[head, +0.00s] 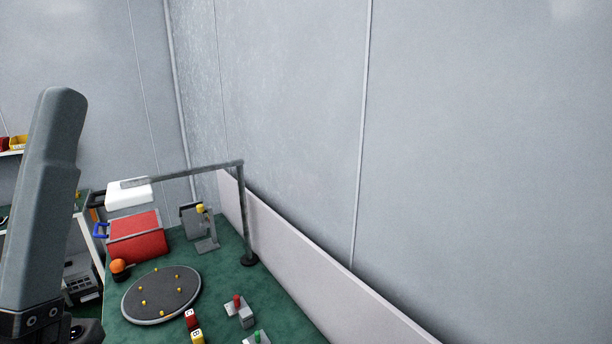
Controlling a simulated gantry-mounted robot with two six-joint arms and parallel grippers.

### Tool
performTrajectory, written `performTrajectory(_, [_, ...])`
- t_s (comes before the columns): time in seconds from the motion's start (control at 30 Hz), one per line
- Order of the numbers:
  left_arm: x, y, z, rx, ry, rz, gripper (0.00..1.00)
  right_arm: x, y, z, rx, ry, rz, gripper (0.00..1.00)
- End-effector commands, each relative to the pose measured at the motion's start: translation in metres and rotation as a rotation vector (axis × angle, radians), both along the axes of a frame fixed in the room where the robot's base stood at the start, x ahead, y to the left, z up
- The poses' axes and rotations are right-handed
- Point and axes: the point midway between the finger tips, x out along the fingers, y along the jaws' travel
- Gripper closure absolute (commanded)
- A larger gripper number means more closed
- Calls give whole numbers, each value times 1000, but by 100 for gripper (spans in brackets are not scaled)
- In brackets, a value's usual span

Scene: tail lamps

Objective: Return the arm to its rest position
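A large grey link of one of my arms (45,190) stands nearly upright at the left edge of the head view, leaning slightly right at the top. Dark joint parts (40,322) show at its lower end. No gripper fingers show in this view, so I cannot see what either gripper holds. The arm link hides part of the shelf area behind it.
A green table (290,316) bears a round grey disc (150,305) with yellow pegs, a red box (138,240), an orange ball (118,266), a lamp post (244,215), and small red, yellow and green-topped parts. A low barrier (300,255) borders its right side.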

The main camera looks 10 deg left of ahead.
Motion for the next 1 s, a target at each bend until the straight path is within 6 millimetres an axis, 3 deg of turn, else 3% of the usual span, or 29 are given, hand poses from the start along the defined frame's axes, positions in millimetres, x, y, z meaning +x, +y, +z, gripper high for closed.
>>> performTrajectory(0.1, [45, -14, -34, -84, 261, -223, 32, 0, 0, 0, 0, 0, 0, 50])
performTrajectory(0.17, [43, -13, 7, -100, 250, -239, 32, 1, 0, 38, 0, 3, 0, 50])
performTrajectory(0.37, [44, -12, 85, -97, 250, -233, 32, 0, 0, 117, 0, -1, 0, 50])
performTrajectory(0.8, [44, -12, 297, -96, 250, -229, 32, 0, 0, 330, 0, -1, 0, 50])
performTrajectory(0.9, [44, -12, 330, -96, 250, -229, 32, 0, 0, 363, 0, -1, 0, 50])
performTrajectory(1.0, [44, -12, 347, -96, 250, -229, 32, 0, 0, 380, 0, 0, 0, 50])
